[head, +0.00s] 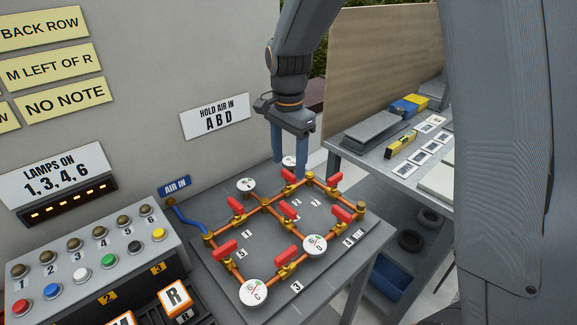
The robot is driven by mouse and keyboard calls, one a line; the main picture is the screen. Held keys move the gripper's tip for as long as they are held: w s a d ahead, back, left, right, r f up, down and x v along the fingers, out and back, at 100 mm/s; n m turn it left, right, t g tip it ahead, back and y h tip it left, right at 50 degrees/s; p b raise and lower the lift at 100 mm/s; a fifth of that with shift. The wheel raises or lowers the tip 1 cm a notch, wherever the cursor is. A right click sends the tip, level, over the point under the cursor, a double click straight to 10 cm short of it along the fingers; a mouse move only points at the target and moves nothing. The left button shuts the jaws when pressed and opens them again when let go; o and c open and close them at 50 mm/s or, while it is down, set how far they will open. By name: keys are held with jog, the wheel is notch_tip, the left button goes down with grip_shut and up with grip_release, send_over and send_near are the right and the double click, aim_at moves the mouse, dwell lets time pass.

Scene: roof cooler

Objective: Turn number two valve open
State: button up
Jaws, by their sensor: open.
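A grey panel (215,278) carries a copper pipe grid with several red-handled valves and round white gauges. One red handle (292,211) is near the middle, beside small number plates, one of which seems to read 2 (297,203). Other red handles are at the left (236,206), far right (334,181), right (340,214), lower left (225,248) and lower middle (287,255). Which handle the 2 belongs to, I cannot tell for sure. My gripper (288,168) points down over the far edge of the grid, open and empty, its blue fingers partly hiding a far gauge.
A control box (100,262) with buttons and numbered knobs stands at the left. A blue air hose (186,222) joins the grid's left side. A grey bench (375,165) with cards and tools is at the right. A wall sign (216,116) reads HOLD AIR IN A B D.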

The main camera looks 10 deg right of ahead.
aim_at(289, 177)
jog(key=shift+f, duration=1.45)
jog(key=c, duration=1.1)
jog(key=shift+o, duration=0.2)
